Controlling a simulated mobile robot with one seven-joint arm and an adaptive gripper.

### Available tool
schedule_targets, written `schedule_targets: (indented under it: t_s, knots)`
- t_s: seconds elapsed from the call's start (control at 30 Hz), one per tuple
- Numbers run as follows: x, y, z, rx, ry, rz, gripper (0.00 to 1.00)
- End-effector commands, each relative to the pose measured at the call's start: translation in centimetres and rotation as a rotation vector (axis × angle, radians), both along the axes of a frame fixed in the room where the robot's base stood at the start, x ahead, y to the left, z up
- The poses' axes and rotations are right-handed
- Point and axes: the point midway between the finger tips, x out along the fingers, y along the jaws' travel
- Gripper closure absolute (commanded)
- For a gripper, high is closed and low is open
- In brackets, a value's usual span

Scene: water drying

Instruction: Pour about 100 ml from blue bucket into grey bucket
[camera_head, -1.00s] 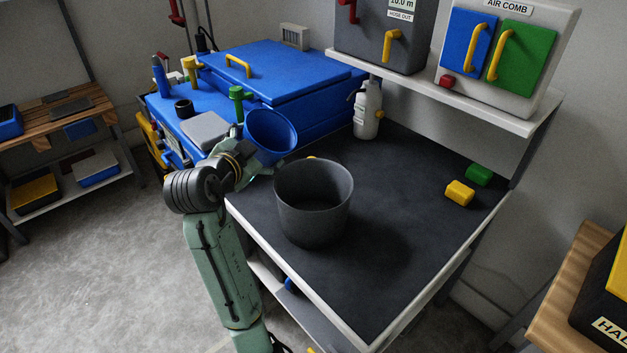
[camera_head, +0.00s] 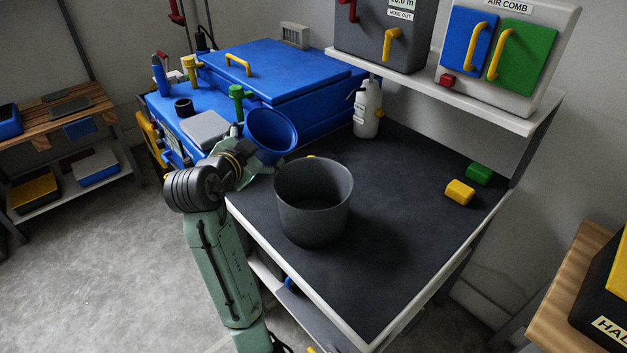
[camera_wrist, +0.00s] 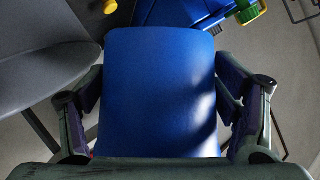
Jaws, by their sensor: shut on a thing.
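The blue bucket (camera_head: 270,134) is held up at the left of the grey bucket, tilted so that its open mouth faces partly toward the head camera. The wrist view shows its blue side (camera_wrist: 160,95) filling the middle. My gripper (camera_wrist: 160,110) is shut on the blue bucket, one finger on each side. The grey bucket (camera_head: 314,215) stands upright on the dark bench top (camera_head: 400,210), just right of and below the blue one. No stream of water shows between them. The level inside either bucket cannot be told.
A large blue machine (camera_head: 280,70) stands behind the blue bucket. A white bottle (camera_head: 367,110) is at the back of the bench. The bench is clear in front and right of the grey bucket.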

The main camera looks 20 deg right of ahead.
Motion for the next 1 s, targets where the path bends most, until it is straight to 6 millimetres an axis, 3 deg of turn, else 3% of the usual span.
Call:
schedule_targets:
  t_s: [0.7,0.83,1.0]
  knots:
    - [0.1,0.1,0.1,-0.008,0.005,0.001,0.57]
    - [0.5,0.7,0.3,-0.064,0.049,0.004,0.57]
    - [1.2,1.4,-1.3,-0.183,0.15,0.005,0.57]
